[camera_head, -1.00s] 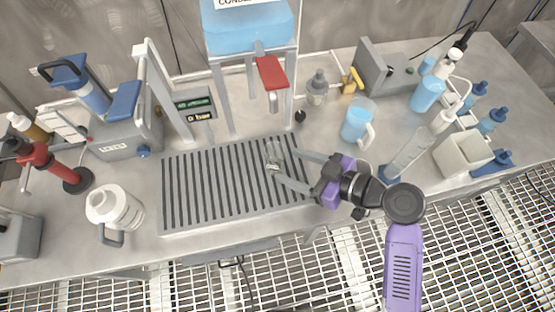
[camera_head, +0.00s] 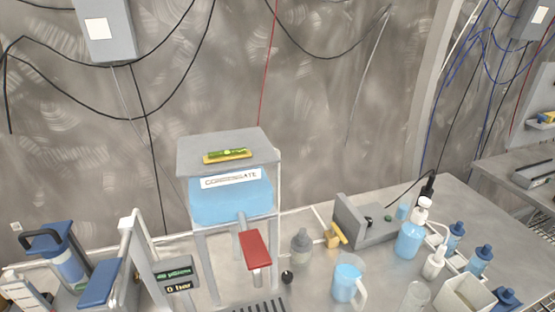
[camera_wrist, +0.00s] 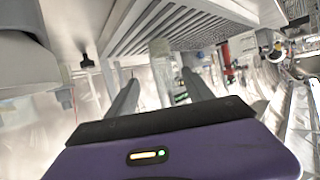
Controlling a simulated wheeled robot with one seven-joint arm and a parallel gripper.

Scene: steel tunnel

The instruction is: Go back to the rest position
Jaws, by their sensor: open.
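My gripper (camera_wrist: 155,80) shows only in the wrist view. Its two grey fingers are spread apart, with the purple gripper body behind them. A clear glass vessel (camera_wrist: 162,65) appears between and ahead of the fingers, by the slatted grate (camera_wrist: 190,30). I cannot tell how far the fingertips are from the glass. The wrist picture looks upside down. In the head view my arm and gripper are out of frame, and only the far edge of the grate (camera_head: 262,306) shows.
The grey stand with the blue condensate tank (camera_head: 232,202) rises behind the grate, with a red lever (camera_head: 254,249) in front. A blue jug (camera_head: 347,281), a grey control box (camera_head: 366,222) and several bottles stand right. A blue-handled device (camera_head: 68,262) stands left.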

